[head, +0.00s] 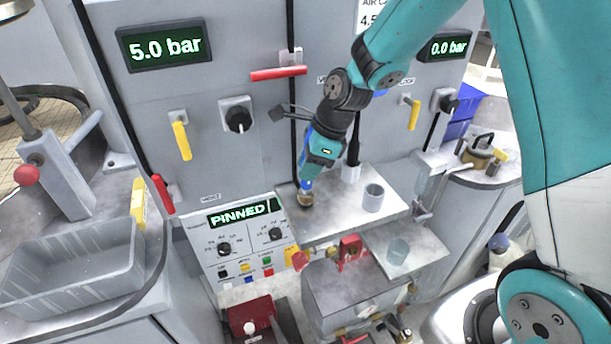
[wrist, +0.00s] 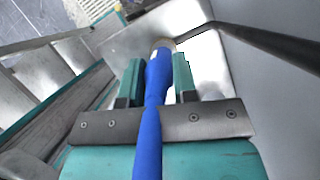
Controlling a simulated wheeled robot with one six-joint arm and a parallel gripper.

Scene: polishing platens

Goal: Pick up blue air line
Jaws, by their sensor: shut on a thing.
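The blue air line (wrist: 151,115) runs up the middle of the wrist view, between the two teal fingers of my gripper (wrist: 158,80). The fingers are closed on it from both sides. Its far end has a pale fitting near a light shelf surface. In the head view my gripper (head: 306,186) points down at the left part of the metal shelf, and a small bit of blue shows at its tip. A brass-coloured round piece (head: 305,200) is just under the tip. I cannot tell whether the line's end touches it.
A grey cup (head: 373,197) stands on the metal shelf (head: 340,222) to the right of my gripper. The panel behind carries a black knob (head: 237,118), yellow handles and a red lever (head: 278,73). A control box reading PINNED (head: 240,214) is to the left. A grey tray (head: 75,265) lies farther left.

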